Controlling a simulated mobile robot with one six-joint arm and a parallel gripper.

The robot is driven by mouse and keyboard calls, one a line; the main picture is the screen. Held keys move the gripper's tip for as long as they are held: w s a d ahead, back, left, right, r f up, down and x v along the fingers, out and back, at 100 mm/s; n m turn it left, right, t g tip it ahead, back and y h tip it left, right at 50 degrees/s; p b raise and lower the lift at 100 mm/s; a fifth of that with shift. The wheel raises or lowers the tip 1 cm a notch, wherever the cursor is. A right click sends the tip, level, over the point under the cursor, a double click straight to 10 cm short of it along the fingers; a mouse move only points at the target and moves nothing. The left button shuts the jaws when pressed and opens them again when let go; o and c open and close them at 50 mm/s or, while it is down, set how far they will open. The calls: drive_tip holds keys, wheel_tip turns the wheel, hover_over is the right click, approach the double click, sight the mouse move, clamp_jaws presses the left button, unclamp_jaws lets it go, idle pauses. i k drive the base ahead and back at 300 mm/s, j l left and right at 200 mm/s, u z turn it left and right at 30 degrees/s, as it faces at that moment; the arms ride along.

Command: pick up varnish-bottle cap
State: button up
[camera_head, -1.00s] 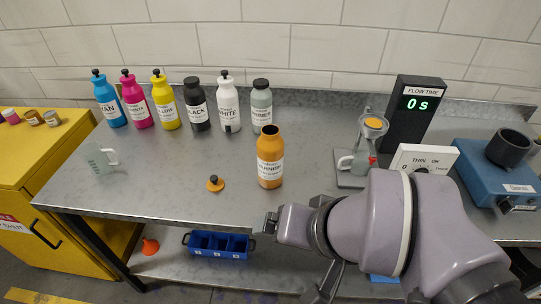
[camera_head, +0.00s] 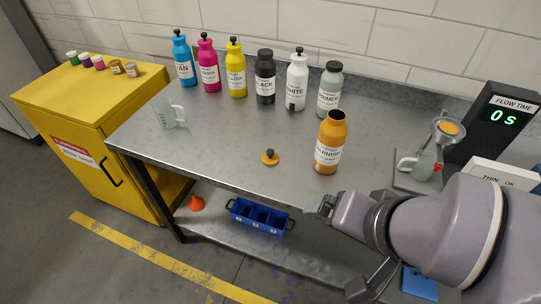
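The varnish-bottle cap (camera_head: 270,158) is an orange disc with a dark knob, lying on the metal table. The orange varnish bottle (camera_head: 330,146) stands uncapped to the right of the cap, its dark mouth open. My gripper (camera_head: 322,206) is at the table's front edge, to the right of and nearer than the cap, apart from it. Its fingers are small and seen edge-on, so I cannot tell whether they are open.
Several capped bottles stand in a back row, including the black bottle (camera_head: 265,78). A clear beaker (camera_head: 168,112) stands at the left. A flow cup stand (camera_head: 418,170) and timer (camera_head: 497,120) are at the right. The table around the cap's left is clear.

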sight(269, 158)
drive_tip(key=i+j+z, duration=0.25)
drive_tip(key=j+z, duration=0.15)
drive_tip(key=j, duration=0.35)
drive_tip(key=i+j+z, duration=0.15)
drive_tip(key=j+z, duration=0.25)
drive_tip(key=j, duration=0.35)
drive_tip(key=j+z, duration=0.4)
drive_tip(key=j, duration=0.4)
drive_tip(key=i+j, duration=0.05)
